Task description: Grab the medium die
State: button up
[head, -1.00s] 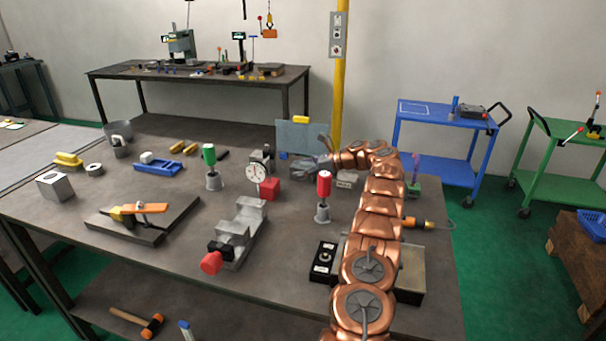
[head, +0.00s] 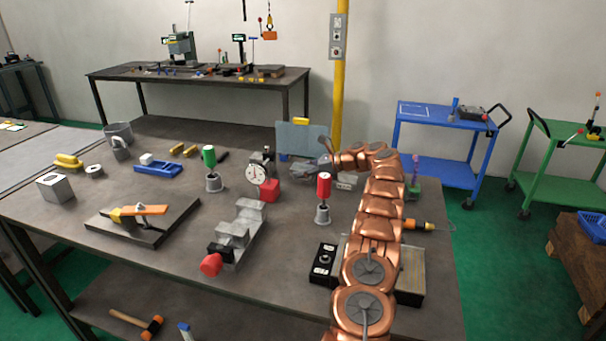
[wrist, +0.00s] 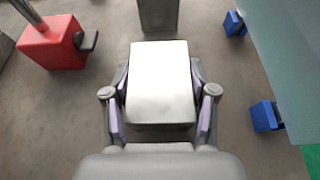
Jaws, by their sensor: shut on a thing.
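A pale, smooth, box-shaped metal die (wrist: 160,80) fills the middle of the wrist view. My gripper (wrist: 160,100) is shut on it, with a purple-padded finger against its left and right sides. In the head view my gripper (head: 312,168) is low over the far part of the bench, in front of the grey-blue panel. There the die is small and hard to make out beside the gripper. I cannot tell from the pictures whether the die touches the bench.
Another grey block (wrist: 158,14) stands just beyond the die. A red block (wrist: 52,42) with a post is at left. The grey-blue panel (wrist: 286,55) on blue feet (wrist: 264,116) is close at right. A red-handled tool (head: 323,190) stands nearer on the bench.

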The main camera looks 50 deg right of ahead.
aim_at(303, 166)
jog(key=shift+r, duration=0.25)
grip_shut()
jog(key=shift+r+p, duration=0.45)
jog(key=shift+r, duration=0.7)
notch_tip(303, 166, up, 7)
jog(key=p, duration=0.7)
jog(key=shift+r, duration=0.2)
jog(key=shift+p, duration=0.3)
